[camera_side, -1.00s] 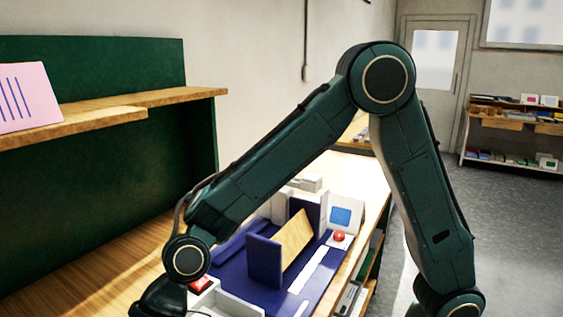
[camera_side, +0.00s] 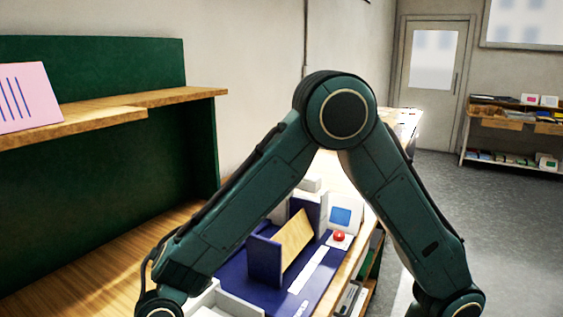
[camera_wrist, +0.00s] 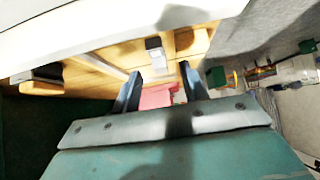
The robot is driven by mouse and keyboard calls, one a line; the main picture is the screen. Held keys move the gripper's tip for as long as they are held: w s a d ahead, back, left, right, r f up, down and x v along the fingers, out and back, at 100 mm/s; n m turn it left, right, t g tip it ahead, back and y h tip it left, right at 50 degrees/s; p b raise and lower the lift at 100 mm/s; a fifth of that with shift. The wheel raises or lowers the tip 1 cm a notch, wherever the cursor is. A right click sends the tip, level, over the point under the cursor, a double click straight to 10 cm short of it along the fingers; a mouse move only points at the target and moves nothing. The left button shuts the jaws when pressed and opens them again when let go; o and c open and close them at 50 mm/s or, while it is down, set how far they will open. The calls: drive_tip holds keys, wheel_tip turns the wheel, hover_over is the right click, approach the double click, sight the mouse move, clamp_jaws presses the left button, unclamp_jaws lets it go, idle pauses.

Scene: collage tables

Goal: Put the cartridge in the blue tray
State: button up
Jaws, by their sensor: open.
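In the wrist view my gripper (camera_wrist: 160,72) is open, with its two dark fingers apart. A pink-red item (camera_wrist: 157,97) shows between and below the fingers; I cannot tell whether it is the cartridge. A small grey and white piece (camera_wrist: 154,50) lies on the wood beyond the fingertips, and I cannot tell what it is. In the side view my gripper is out of the picture below the lower left edge. A blue base (camera_side: 318,285) with upright blue panels lies on the bench; I cannot tell whether it is the blue tray.
A slanted wooden board (camera_side: 293,240) stands between the blue panels. Beside it is a white box with a blue screen and red button (camera_side: 339,237). A white open container (camera_side: 230,303) is at the front. A wooden shelf (camera_side: 150,99) juts out at left.

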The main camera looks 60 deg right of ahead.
drive_tip(key=shift+x, duration=1.65)
drive_tip(key=shift+r, duration=0.1)
clamp_jaws()
